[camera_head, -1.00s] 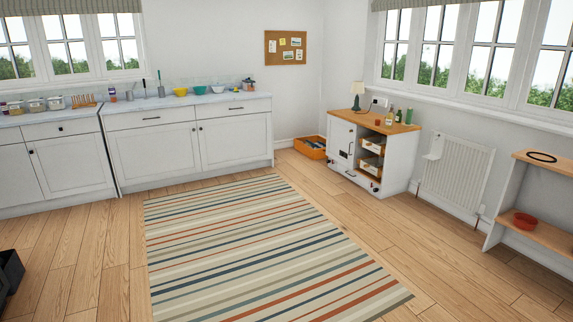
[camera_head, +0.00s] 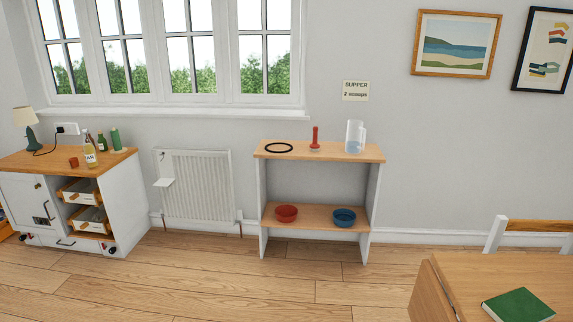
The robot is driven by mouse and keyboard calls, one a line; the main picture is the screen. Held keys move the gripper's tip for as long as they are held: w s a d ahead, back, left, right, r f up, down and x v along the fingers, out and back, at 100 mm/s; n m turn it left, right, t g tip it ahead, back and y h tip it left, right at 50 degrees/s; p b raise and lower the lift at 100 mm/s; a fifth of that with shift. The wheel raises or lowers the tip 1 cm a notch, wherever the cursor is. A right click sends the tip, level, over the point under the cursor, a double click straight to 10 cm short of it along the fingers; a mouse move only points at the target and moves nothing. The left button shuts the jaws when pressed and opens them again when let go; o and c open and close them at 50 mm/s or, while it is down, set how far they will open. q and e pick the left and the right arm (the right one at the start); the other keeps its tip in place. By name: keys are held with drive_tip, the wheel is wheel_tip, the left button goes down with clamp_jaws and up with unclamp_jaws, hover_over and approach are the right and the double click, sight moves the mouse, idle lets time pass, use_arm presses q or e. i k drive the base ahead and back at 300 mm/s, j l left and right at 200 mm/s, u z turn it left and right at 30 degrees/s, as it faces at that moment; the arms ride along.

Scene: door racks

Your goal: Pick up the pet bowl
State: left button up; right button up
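Two bowls stand on the lower shelf of a small white and wood shelf unit (camera_head: 318,149) against the wall. A red bowl (camera_head: 286,213) is on the left, and a blue bowl (camera_head: 344,218) is to its right, a gap apart. Both look upright. I cannot tell from this view which one is the pet bowl. The inside of the bowls is too small to make out. Neither of my grippers shows in the head view.
The unit's top holds a black ring (camera_head: 279,148), a red-handled tool (camera_head: 315,138) and a clear jug (camera_head: 355,137). A sign (camera_head: 355,90) reads "SUPPER 2 scoops". A radiator (camera_head: 194,187) is left; a table with a green book (camera_head: 518,306) is front right. Floor before the unit is clear.

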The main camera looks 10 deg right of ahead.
sight(342, 217)
drive_tip(key=i+l, duration=0.2)
drive_tip(key=i, duration=0.55)
drive_tip(key=i+l+z, duration=0.15)
drive_tip(key=i, duration=0.6)
drive_tip(key=i+l, duration=0.2)
drive_tip(key=i, duration=0.55)
